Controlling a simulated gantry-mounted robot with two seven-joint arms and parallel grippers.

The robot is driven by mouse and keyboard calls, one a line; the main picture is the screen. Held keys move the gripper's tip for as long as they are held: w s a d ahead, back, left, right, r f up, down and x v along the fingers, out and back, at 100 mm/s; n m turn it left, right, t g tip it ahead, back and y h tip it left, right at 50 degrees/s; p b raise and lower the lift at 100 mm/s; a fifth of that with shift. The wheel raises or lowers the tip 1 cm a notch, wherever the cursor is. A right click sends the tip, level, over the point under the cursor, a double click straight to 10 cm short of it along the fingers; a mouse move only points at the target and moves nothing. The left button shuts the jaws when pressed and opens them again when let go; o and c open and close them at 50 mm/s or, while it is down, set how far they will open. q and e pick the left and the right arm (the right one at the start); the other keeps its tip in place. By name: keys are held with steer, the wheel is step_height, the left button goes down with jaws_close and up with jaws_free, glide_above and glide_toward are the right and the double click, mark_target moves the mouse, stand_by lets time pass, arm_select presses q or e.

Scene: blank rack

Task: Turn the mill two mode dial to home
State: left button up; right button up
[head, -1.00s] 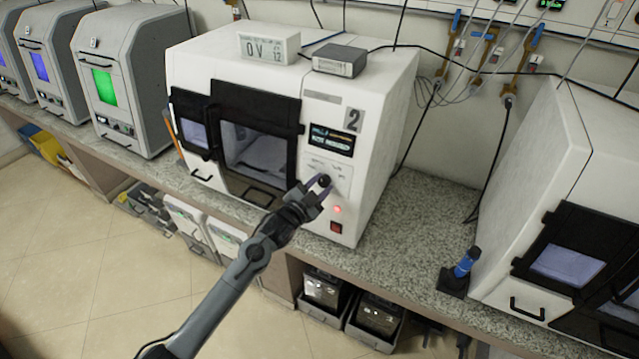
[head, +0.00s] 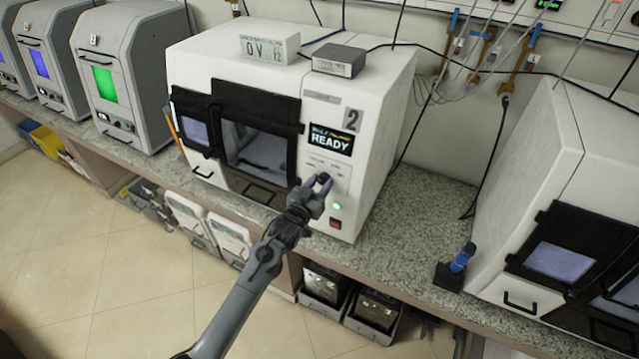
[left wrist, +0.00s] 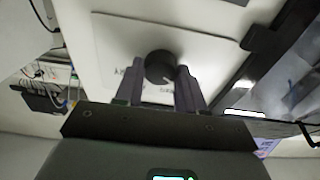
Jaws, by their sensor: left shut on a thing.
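Mill two (head: 382,122) is the white machine marked "2" on the counter. Its screen (head: 330,140) reads "READY" and a green light (head: 337,206) glows below the dial. The black mode dial (head: 323,178) is on the front panel and shows as a round knob in the left wrist view (left wrist: 158,66). My left gripper (head: 318,186) is at the dial, its purple fingers (left wrist: 172,84) shut on either side of it. The labels around the dial are too small or upside down to read surely. My right gripper is not in view.
A white display box (head: 270,48) and a grey box (head: 339,60) sit on top of the mill. Another white machine (head: 548,170) stands to the right, with a blue-handled tool (head: 463,257) beside it.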

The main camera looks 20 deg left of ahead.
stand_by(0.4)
arm_select(q)
steer(key=o, duration=1)
steer(key=shift+o, duration=0.2)
steer(key=shift+s, duration=0.1)
steer(key=s+a, duration=0.1)
steer(key=s, duration=0.9)
steer(key=shift+s+a, duration=0.2)
steer(key=shift+s, duration=0.05)
